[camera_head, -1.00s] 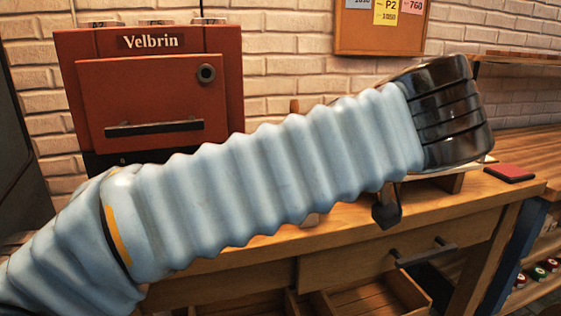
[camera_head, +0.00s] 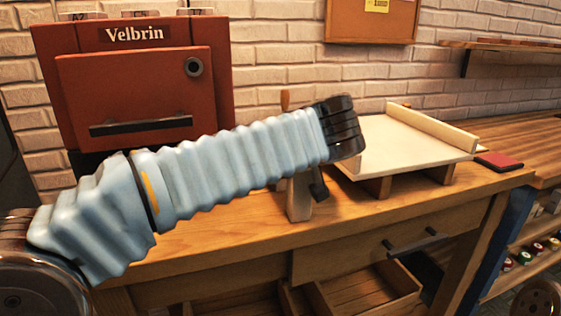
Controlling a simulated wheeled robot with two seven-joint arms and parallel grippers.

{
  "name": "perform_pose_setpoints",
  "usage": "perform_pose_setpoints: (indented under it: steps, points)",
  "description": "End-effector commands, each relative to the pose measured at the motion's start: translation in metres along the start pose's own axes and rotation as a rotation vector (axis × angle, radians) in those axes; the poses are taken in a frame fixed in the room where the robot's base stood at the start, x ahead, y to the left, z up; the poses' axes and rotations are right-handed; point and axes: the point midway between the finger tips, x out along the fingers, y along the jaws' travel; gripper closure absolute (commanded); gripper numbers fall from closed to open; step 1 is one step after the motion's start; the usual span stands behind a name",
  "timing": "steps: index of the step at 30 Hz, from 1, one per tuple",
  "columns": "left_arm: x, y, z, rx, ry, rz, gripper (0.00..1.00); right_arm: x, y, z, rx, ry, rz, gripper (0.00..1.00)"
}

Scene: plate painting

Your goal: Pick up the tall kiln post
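A pale upright block (camera_head: 299,200) stands on the wooden bench. Its top is hidden behind my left arm, so I cannot tell for sure that it is the tall kiln post. My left arm, in a pale blue ribbed sleeve with a black cuff, reaches across from the left. Only a small dark part of my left gripper (camera_head: 318,188) shows below the arm, just right of the block. Whether it touches the block or is open or shut cannot be seen. My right gripper does not show.
The red-brown Velbrin kiln (camera_head: 140,75) stands at the back left. A pale board (camera_head: 400,145) on supports sits right of my arm, with a red pad (camera_head: 499,161) beyond it. A brown upright tip (camera_head: 285,100) shows behind the arm. An open drawer (camera_head: 365,292) is below.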

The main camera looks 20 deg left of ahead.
Motion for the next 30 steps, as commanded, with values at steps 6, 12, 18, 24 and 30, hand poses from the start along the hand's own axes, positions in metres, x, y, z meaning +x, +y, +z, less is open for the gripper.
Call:
perform_pose_setpoints:
  steps: [6,12,18,24,30]
  points:
    - [0.0051,0.0001,0.0003,0.0,0.0,0.001,0.29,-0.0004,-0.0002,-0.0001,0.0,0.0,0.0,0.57]
    - [0.0048,0.0001,0.0003,0.0,0.0,0.001,0.51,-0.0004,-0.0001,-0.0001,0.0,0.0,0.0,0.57]
    - [0.0047,0.0002,0.0002,0.0,0.0,0.001,0.82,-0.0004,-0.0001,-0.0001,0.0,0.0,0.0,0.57]
    - [0.0044,0.0001,-0.0001,0.0,0.001,0.001,0.95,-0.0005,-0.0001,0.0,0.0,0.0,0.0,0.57]
    - [0.003,0.0003,-0.0033,-0.001,0.001,0.001,1.0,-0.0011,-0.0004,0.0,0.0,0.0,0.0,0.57]
